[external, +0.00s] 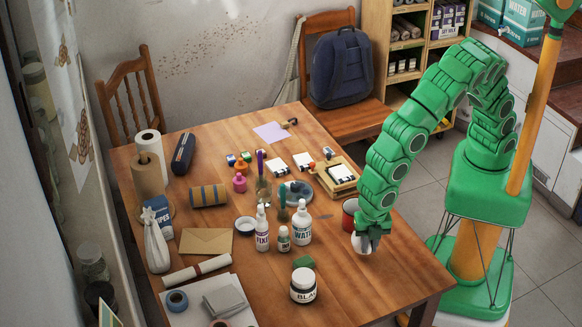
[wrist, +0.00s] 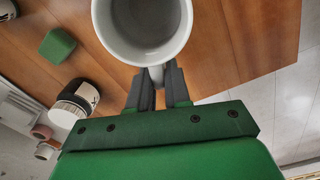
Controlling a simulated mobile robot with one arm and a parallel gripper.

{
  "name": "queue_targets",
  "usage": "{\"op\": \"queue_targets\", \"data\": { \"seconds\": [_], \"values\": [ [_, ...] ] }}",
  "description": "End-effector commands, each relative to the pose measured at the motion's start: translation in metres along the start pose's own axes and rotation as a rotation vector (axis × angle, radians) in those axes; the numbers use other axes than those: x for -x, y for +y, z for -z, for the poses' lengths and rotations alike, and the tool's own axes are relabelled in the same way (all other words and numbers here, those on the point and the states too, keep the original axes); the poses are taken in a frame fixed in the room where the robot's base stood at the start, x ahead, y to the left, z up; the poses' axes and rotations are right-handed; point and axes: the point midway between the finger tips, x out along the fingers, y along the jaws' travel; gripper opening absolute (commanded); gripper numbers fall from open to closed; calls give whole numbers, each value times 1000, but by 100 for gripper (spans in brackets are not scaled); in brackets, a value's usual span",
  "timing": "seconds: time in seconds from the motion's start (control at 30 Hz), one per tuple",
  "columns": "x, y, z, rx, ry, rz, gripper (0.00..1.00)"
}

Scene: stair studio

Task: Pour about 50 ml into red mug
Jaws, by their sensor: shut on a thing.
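The red mug (external: 349,212) stands on the table near its right edge, just behind my gripper; my arm hides part of it. It does not show in the wrist view. My gripper (external: 371,235) is shut on the handle of a white mug (external: 361,244). In the wrist view, the fingers (wrist: 160,88) pinch that handle, and the white mug (wrist: 185,45) has its open mouth toward the camera. Its inside looks grey; I cannot tell how much liquid it holds. I cannot tell whether the white mug touches the table.
White bottles (external: 301,224) and a brush jar stand left of the red mug. The table's right front corner is clear.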

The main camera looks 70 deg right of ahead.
Motion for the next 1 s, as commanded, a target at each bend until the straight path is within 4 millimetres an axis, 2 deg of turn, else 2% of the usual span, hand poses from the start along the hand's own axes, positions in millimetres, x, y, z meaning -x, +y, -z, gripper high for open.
{"op": "queue_targets", "data": {
  "seconds": [0.1, 0.33, 0.73, 1.0],
  "values": [
    [-10, 6, 2, -28, 2, 3, 0],
    [-19, 11, 4, -53, 7, 7, 0],
    [-17, 11, 3, -56, 22, 7, 0],
    [-11, 9, -7, -59, 120, 7, 0]
  ]
}}
